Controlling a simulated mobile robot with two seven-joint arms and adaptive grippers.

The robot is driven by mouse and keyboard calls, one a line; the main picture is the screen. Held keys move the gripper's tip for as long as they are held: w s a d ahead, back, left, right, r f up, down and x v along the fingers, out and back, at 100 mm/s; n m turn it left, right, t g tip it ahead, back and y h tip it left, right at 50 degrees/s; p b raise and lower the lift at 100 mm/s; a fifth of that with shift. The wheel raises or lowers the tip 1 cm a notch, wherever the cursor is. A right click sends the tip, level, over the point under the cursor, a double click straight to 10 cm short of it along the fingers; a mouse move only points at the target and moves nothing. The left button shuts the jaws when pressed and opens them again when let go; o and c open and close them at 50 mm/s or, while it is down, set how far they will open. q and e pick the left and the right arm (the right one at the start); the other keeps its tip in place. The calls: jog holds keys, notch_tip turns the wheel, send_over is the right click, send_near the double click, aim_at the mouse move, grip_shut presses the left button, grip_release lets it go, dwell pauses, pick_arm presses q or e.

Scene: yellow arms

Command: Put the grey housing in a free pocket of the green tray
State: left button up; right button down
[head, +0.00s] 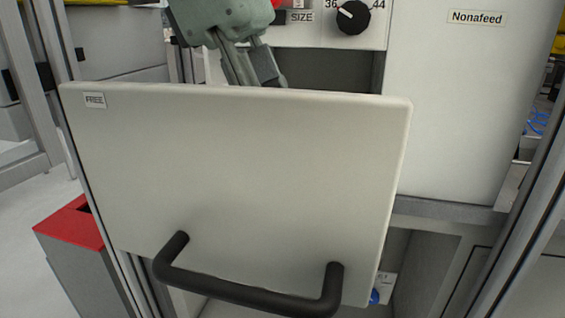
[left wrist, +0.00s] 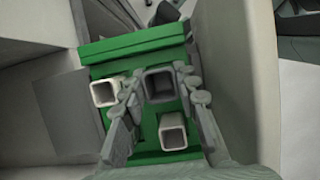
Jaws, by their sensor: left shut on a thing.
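My left gripper (head: 252,72) reaches down behind a white panel in the head view, which hides its fingertips. In the left wrist view my left gripper (left wrist: 159,84) is shut on the grey housing (left wrist: 158,96), a dark grey square tube with an open top. The housing is over the green tray (left wrist: 135,44); I cannot tell whether it touches the tray or sits in a pocket. Two pale square housings stand in the tray, one at the left (left wrist: 106,93) and one at the lower right (left wrist: 173,134). The fingers cover part of the tray. My right gripper is not in view.
The white panel (head: 235,180), marked FREE, has a black bar handle (head: 250,294) and stands in front of the gripper. Pale walls (left wrist: 238,75) rise close beside the tray. A dial (head: 353,17) and a Nonafeed cabinet (head: 455,100) are behind. A red-topped bin (head: 75,226) stands left.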

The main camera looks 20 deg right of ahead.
pick_arm(q)
jog(key=shift+f, duration=1.15)
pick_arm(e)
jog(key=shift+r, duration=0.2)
pick_arm(q)
jog(key=shift+f, duration=0.15)
jog(key=o, duration=1)
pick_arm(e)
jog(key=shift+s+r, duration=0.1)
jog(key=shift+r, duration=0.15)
pick_arm(q)
jog(key=shift+w+r, duration=0.1)
jog(key=shift+r, duration=0.3)
jog(key=p+v, duration=0.1)
jog(key=v, duration=1)
jog(key=shift+r, duration=0.25)
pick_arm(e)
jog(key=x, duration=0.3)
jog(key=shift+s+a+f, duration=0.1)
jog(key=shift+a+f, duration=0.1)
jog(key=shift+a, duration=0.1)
pick_arm(q)
jog(key=shift+a, duration=0.1)
